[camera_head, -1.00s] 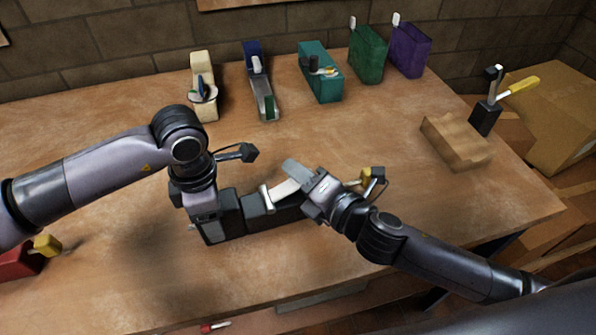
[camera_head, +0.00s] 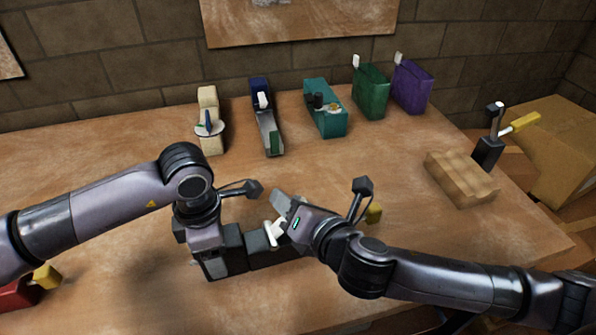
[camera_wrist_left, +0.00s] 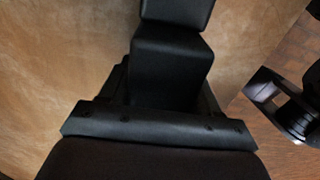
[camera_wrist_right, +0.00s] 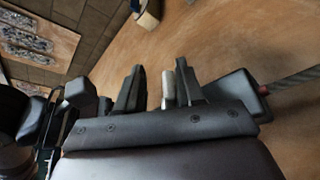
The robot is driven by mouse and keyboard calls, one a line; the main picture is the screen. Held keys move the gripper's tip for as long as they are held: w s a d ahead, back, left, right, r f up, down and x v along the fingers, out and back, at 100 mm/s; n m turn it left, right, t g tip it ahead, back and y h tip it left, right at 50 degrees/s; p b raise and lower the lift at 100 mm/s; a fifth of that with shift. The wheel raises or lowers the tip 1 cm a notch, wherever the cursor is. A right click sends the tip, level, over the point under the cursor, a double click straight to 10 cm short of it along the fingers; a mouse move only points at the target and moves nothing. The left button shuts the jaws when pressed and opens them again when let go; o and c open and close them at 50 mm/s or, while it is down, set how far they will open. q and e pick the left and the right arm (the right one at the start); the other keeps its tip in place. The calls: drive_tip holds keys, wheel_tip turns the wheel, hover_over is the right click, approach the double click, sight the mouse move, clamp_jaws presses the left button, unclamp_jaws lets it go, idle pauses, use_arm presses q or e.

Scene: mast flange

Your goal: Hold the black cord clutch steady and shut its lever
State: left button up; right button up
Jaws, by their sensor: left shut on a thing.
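The black cord clutch (camera_head: 262,252) lies near the front of the table in the head view. My left gripper (camera_head: 212,260) is shut on its left end; in the left wrist view the black body (camera_wrist_left: 170,70) sits between the fingers. The clutch's white lever (camera_head: 275,232) is tilted, its far part hidden by my right gripper (camera_head: 284,210). In the right wrist view my right fingers (camera_wrist_right: 158,92) are apart, with a pale bar (camera_wrist_right: 168,88), probably the lever, beside the right-hand finger. Whether they touch I cannot tell.
Cream (camera_head: 209,115), blue (camera_head: 266,120), teal (camera_head: 326,108), green (camera_head: 370,92) and purple (camera_head: 411,88) devices line the back. A wooden block (camera_head: 461,180) and a black device with a yellow handle (camera_head: 488,152) stand at right. A red device (camera_head: 15,292) is front left. The table's middle is clear.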

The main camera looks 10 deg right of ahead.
sight(267, 230)
drive_tip(key=shift+s+a+r+n+h, duration=0.1)
drive_tip(key=shift+a+r+n+h, duration=0.25)
drive_tip(key=shift+a+n, duration=0.2)
drive_tip(key=shift+s+a+r+n+h, duration=0.1)
drive_tip(key=shift+a+r+n+h, duration=0.15)
drive_tip(key=shift+a+n+h, duration=0.25)
drive_tip(key=n, duration=0.1)
drive_tip(key=a+n+h, duration=0.2)
drive_tip(key=shift+s+a+r, duration=0.25)
drive_tip(key=shift+r, duration=0.05)
drive_tip(key=v, duration=1.2)
drive_tip(key=w+d+r+m+g+y, duration=0.1)
drive_tip(key=w+r+m+g, duration=0.2)
drive_tip(key=m, duration=1.1)
drive_tip(key=w+d+r+m+g+y, duration=0.1)
drive_tip(key=m+g, duration=0.5)
drive_tip(key=m, duration=0.7)
drive_tip(key=shift+w+d+r+m+g, duration=0.35)
drive_tip(key=shift+w+d+r, duration=0.1)
drive_tip(key=shift+w+r, duration=0.55)
